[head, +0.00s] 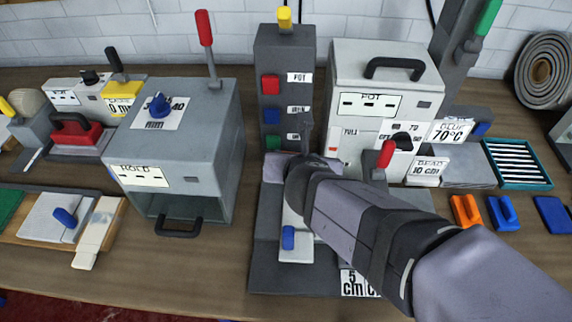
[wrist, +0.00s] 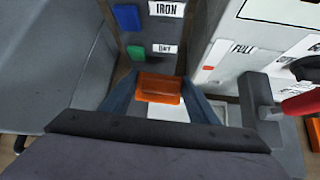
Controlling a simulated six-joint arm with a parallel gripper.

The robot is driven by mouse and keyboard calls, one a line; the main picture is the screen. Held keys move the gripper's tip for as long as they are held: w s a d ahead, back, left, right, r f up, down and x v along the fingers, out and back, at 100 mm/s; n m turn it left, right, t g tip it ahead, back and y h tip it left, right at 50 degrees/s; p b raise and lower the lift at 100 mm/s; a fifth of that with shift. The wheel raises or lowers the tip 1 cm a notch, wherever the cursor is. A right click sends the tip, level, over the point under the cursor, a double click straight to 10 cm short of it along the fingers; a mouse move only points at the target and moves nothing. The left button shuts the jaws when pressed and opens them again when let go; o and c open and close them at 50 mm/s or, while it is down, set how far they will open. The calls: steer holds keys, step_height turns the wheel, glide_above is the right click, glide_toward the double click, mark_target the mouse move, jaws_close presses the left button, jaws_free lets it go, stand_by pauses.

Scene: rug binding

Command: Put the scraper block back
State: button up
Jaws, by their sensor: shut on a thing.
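An orange block (wrist: 158,90) sits between the two fingers of my gripper (wrist: 161,78) in the wrist view, and the gripper is shut on it. No label on it shows, so I cannot tell for certain that it is the scraper block. In the head view my gripper (head: 303,155) is in front of the dark grey post with coloured buttons (head: 284,60). The block is hidden there behind my wrist. A white plate shows below the block in the wrist view; I cannot tell whether they touch.
A grey heater-like box (head: 185,130) stands left and a white machine (head: 340,75) with a red-handled lever (head: 385,155) right. Another orange block (head: 465,211) and blue blocks (head: 502,212) (head: 553,214) lie right. A teal-framed rack (head: 518,164) is behind them. Bare table shows at front left.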

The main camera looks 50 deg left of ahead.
steer(key=a+f+b, duration=0.1)
steer(key=f, duration=0.1)
steer(key=w+a+f+b, duration=0.1)
steer(key=a+f, duration=0.1)
steer(key=w+a+f+b, duration=0.1)
steer(key=a+f, duration=0.1)
steer(key=f, duration=0.1)
steer(key=shift+w, duration=0.1)
steer(key=shift+a+f, duration=0.2)
steer(key=shift+f, duration=0.2)
steer(key=shift+w+a+f+b, duration=0.1)
steer(key=shift+a+f+b, duration=0.05)
steer(key=shift+f+b, duration=0.4)
steer(key=shift+w+a+f+b, duration=0.1)
steer(key=shift+f+b, duration=0.25)
steer(key=shift+f, duration=0.35)
steer(key=p, duration=0.3)
steer(key=shift+a+r, duration=0.25)
steer(key=shift+r, duration=0.05)
steer(key=shift+d+r+h+p, duration=0.1)
steer(key=shift+h+p, duration=0.4)
steer(key=shift+p, duration=0.75)
steer(key=g+h+p, duration=0.1)
steer(key=p, duration=0.4)
